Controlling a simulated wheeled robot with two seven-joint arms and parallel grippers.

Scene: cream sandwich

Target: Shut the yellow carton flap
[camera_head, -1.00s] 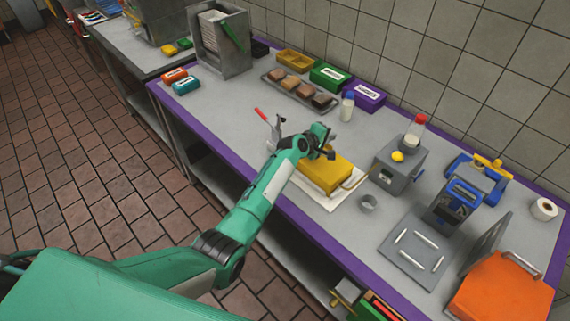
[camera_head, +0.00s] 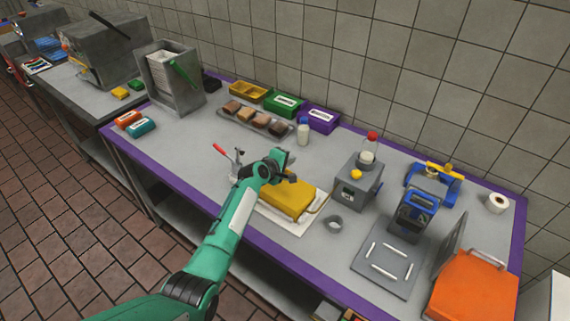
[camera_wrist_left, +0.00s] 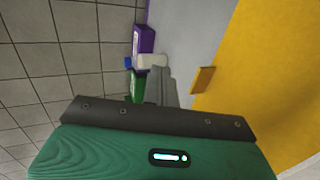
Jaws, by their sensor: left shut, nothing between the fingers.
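The yellow carton (camera_head: 287,201) lies on a white board (camera_head: 310,228) near the front edge of the counter. My left gripper (camera_head: 291,178) is at the carton's back edge, shut and empty. In the left wrist view the carton's broad yellow face (camera_wrist_left: 275,75) fills the right side, with a small yellow tab (camera_wrist_left: 203,79) sticking out from its edge. The grey gripper fingers (camera_wrist_left: 163,85) are beside that tab, with a narrow gap showing. My arm covers the carton's left end, and I cannot tell how far its flap is open. My right gripper is not in view.
A red-handled tool (camera_head: 222,149) stands left of my gripper, and a grey ring (camera_head: 334,222) lies right of the carton. A grey box (camera_head: 358,186) stands further right. A tray of brown blocks (camera_head: 255,120) lies behind.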

